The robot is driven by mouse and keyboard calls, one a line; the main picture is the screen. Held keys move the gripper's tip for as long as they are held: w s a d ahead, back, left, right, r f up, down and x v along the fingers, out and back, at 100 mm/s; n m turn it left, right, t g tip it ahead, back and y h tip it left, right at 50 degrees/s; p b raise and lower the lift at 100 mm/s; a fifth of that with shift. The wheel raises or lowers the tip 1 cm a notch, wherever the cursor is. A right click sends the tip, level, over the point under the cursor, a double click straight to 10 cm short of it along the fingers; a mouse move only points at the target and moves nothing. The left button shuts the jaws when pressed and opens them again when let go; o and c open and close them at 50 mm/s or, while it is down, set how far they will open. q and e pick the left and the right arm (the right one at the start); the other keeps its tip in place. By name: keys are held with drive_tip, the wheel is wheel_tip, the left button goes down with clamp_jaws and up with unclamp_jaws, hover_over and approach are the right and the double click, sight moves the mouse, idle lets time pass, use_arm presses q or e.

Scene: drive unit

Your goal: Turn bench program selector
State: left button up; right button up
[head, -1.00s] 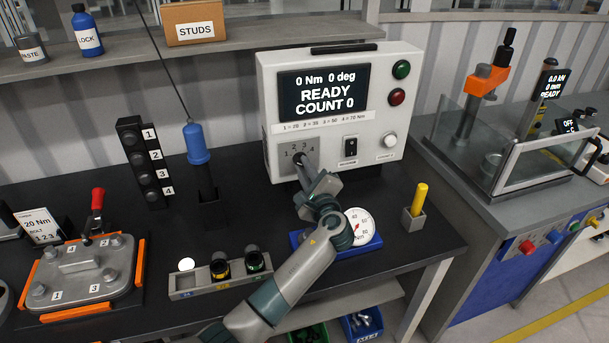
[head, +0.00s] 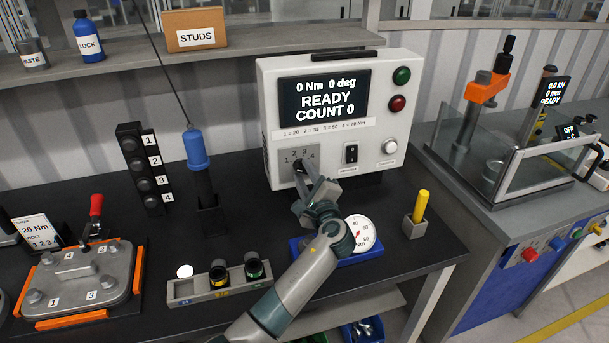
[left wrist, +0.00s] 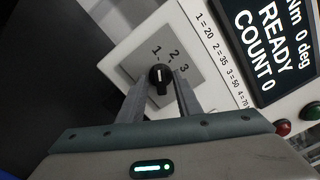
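The test unit (head: 385,75) stands at the back of the bench, and its screen reads "0 Nm 0 deg READY COUNT 0". The program selector is a black knob (left wrist: 159,78) with a white pointer line, on a grey plate (left wrist: 150,60) numbered around it. In the head view my left gripper (head: 303,172) is in front of this plate and hides most of the knob. In the left wrist view, the fingers of my left gripper (left wrist: 159,92) stand apart on either side of the knob; firm contact cannot be made out. My right gripper is not in view.
A dial gauge (head: 359,233) lies below, near my arm. A blue-handled tool (head: 195,148) stands to the left, and a yellow-handled item (head: 421,205) to the right.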

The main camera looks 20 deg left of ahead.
use_arm(q)
drive_tip(key=shift+d, duration=0.1)
drive_tip(key=shift+s+d+p, duration=0.35)
drive_tip(key=shift+s+p, duration=0.05)
drive_tip(key=shift+s, duration=0.2)
drive_tip(key=p+v, duration=0.3)
drive_tip(key=v, duration=1.3)
drive_tip(key=shift+p, duration=0.35)
drive_tip(key=shift+f, duration=0.1)
